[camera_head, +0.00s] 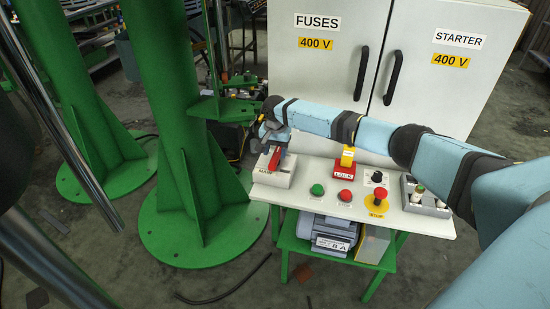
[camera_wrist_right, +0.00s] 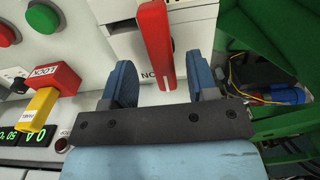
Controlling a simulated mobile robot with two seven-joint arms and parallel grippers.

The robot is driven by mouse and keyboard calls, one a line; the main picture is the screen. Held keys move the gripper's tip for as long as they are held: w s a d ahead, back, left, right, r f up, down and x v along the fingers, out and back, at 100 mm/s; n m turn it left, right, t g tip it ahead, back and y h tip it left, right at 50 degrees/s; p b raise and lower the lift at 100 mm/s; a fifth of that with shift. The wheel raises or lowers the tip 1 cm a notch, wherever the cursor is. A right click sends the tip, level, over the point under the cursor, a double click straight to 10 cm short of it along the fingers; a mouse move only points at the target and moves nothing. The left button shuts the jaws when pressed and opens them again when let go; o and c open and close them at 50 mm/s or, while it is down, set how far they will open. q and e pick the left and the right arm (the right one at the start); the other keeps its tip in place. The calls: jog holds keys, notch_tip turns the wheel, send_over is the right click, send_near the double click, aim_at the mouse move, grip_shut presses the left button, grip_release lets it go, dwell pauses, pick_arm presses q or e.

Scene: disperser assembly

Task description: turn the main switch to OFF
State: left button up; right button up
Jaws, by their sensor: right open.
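The main switch is a white box (camera_head: 272,176) at the left end of the panel table, with a red lever handle (camera_head: 275,158). My right gripper (camera_head: 271,141) is above and behind the handle in the head view. In the right wrist view, the red handle (camera_wrist_right: 155,45) lies between the two blue fingers of the open right gripper (camera_wrist_right: 160,66), with gaps on both sides. Lettering beside the handle is partly hidden. My left gripper is not in view.
A red LOCK block (camera_head: 345,169) with a yellow tag stands right of the switch. Green (camera_head: 317,189) and red (camera_head: 345,196) buttons and a red emergency knob (camera_head: 380,193) sit on the panel. White cabinets (camera_head: 330,70) stand behind; a green column (camera_head: 170,110) stands left.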

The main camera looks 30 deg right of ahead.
aim_at(276, 159)
jog(key=shift+f, duration=1.35)
